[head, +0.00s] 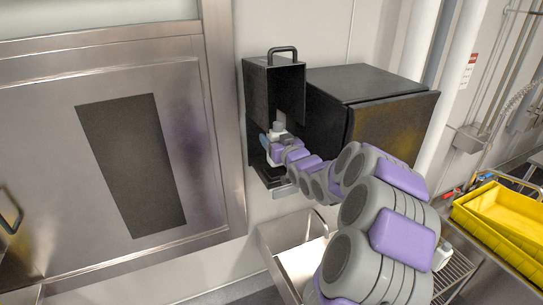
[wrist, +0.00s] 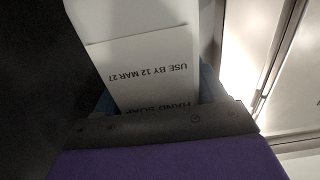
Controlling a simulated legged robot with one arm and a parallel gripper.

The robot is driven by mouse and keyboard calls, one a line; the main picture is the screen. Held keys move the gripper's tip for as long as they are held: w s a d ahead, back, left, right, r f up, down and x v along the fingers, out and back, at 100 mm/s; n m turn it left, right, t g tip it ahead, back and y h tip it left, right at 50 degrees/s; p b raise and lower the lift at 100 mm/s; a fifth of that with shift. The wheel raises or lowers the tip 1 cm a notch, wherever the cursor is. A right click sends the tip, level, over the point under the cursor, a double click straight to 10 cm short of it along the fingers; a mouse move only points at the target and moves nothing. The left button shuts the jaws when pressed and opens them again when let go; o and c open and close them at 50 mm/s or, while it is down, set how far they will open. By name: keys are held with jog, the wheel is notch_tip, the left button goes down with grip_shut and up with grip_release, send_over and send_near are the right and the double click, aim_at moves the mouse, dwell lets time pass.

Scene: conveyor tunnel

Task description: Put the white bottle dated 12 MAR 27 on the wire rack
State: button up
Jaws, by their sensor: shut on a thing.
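A white bottle (head: 279,128) stands upright inside the black box with the raised door at the mouth of the tunnel. In the wrist view the white bottle (wrist: 150,65) fills the middle, with the label upside down reading USE BY 12 MAR 27 and HAND SOAP. My gripper (head: 272,146) reaches into the box opening and is shut on this bottle. The bottle's lower part is hidden by my gripper. The wire rack (head: 459,272) is at the lower right, partly hidden behind my arm.
The black tunnel housing (head: 385,85) stands right of the box opening (head: 257,90), whose walls are close around my gripper. A steel basin (head: 275,236) lies below. Another white item (head: 442,256) stands by the rack. Yellow trays (head: 500,215) are at the far right.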

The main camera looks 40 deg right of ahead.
jog(key=a+f+n+y+b, duration=0.1)
jog(key=a+f+n+y, duration=0.1)
jog(key=a, duration=1)
jog(key=a+f+n+y+b, duration=0.2)
jog(key=a+f+y, duration=0.1)
jog(key=a, duration=0.9)
jog(key=a+f+n+y+b, duration=0.2)
jog(key=a+f+y, duration=0.1)
jog(key=a, duration=1)
jog(key=shift+f+y, duration=0.25)
jog(key=shift+y, duration=0.55)
jog(key=shift+w, duration=0.1)
